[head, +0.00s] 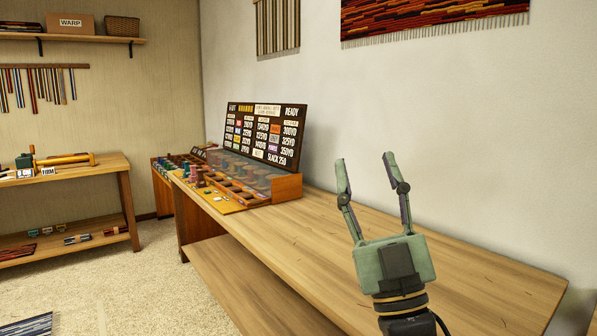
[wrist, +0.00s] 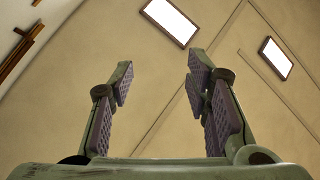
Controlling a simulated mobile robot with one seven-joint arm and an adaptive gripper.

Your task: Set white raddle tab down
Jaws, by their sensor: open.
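My gripper (head: 365,158) stands raised above the long wooden bench (head: 440,262), fingers pointing up and spread apart. The wrist view shows the same open fingers (wrist: 159,68) with nothing between them. Farther along the bench is a wooden tray (head: 286,188) with compartments and small coloured pieces. A dark board (head: 265,134) with printed labels, some of them white, stands behind it. I cannot pick out a white raddle tab for certain at this size. My gripper is apart from the tray and board.
The near part of the bench is bare. A side table (head: 85,165) with tools stands at the left, with a shelf (head: 105,39) above it. Woven hangings (head: 430,18) are on the wall. The wrist view faces the ceiling and its light panels (wrist: 170,20).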

